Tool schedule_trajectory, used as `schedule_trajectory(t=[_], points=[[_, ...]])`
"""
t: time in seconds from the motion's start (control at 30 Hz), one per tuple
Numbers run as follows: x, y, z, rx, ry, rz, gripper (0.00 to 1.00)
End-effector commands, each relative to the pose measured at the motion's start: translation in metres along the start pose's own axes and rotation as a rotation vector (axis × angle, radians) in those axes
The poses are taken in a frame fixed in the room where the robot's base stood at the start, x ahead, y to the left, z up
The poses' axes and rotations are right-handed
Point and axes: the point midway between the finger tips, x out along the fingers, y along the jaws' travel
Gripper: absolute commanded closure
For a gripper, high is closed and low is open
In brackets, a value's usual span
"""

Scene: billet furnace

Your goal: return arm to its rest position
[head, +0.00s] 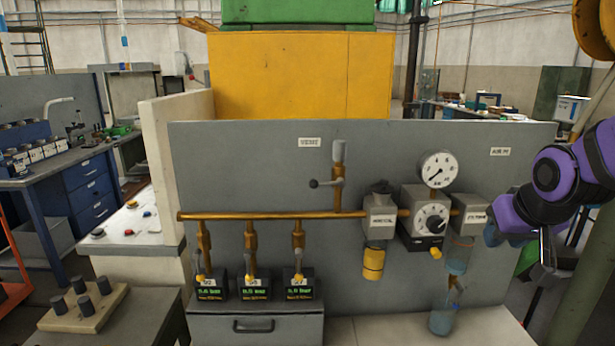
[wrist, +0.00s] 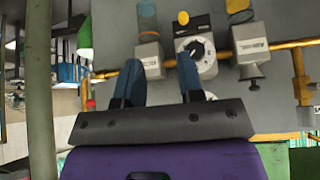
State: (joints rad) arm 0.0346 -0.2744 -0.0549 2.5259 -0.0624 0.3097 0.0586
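My arm reaches in from the right edge of the head view, with purple links in front of the right end of the grey panel (head: 350,150). My gripper (wrist: 159,72) shows clearly in the wrist view. Its two dark blue fingers stand apart with nothing between them. It is in front of the panel, close to the right end of the air fittings. In the head view the fingers are partly hidden by the wrist.
The panel carries a copper pipe (head: 270,215), a lever valve (head: 337,180), a pressure gauge (head: 438,169), a regulator (head: 430,217) and a yellow-bottomed filter bowl (head: 373,262). A clear bowl (head: 458,255) hangs near my wrist. A green post (head: 585,275) stands at right.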

Motion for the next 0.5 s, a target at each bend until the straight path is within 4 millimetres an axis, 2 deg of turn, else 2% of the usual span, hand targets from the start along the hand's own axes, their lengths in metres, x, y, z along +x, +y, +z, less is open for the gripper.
schedule_trajectory(t=[0.03, 0.3, 0.5], points=[[-0.017, -0.003, 0.003, -0.006, 0.001, -0.005, 0.65], [-0.095, -0.015, 0.04, -0.042, -0.057, -0.03, 0.65], [-0.138, -0.02, 0.071, -0.068, -0.095, -0.045, 0.65]])
